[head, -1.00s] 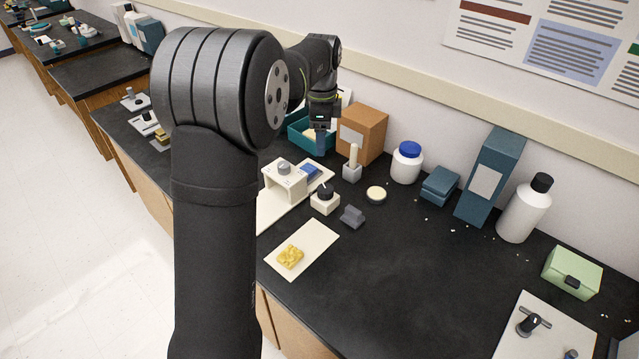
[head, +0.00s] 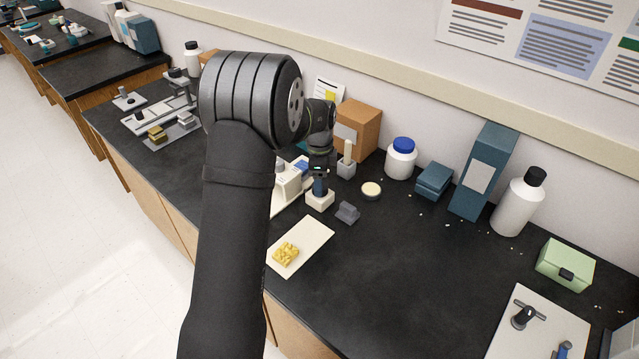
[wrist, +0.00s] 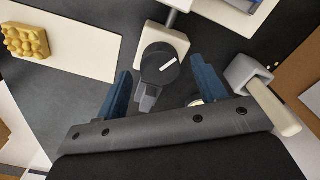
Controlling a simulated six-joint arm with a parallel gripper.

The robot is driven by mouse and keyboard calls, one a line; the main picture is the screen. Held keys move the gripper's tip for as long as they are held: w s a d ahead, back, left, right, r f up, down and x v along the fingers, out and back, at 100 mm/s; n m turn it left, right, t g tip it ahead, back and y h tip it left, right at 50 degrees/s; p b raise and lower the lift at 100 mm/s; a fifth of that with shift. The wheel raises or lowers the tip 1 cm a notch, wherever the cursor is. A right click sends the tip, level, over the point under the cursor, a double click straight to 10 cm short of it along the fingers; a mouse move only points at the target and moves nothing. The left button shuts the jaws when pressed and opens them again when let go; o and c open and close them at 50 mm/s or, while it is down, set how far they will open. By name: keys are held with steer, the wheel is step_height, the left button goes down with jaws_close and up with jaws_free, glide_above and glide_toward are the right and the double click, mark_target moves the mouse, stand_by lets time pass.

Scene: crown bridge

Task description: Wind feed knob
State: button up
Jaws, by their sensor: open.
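The feed knob (wrist: 159,66) is a black round dial with a white line across its top. It sits on a small white block (wrist: 172,40), which also shows in the head view (head: 320,202). My gripper (head: 319,188) points down over this block and hides the knob in the head view. In the wrist view my gripper (wrist: 160,70) is open, one blue finger on either side of the knob. I cannot tell whether the fingertips are level with the knob or just above it. A metal rod meets the block in the wrist view.
A grey clamp-like piece (head: 347,212) lies right of the block. A cream pad with yellow pieces (head: 286,254) lies in front. A grey holder with a cream stick (wrist: 267,95) and a round cream-topped dish (head: 371,190) are close by.

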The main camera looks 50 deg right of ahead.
steer(key=shift+f, duration=1.05)
steer(key=c, duration=1)
steer(key=shift+o, duration=0.2)
steer(key=shift+n, duration=0.3)
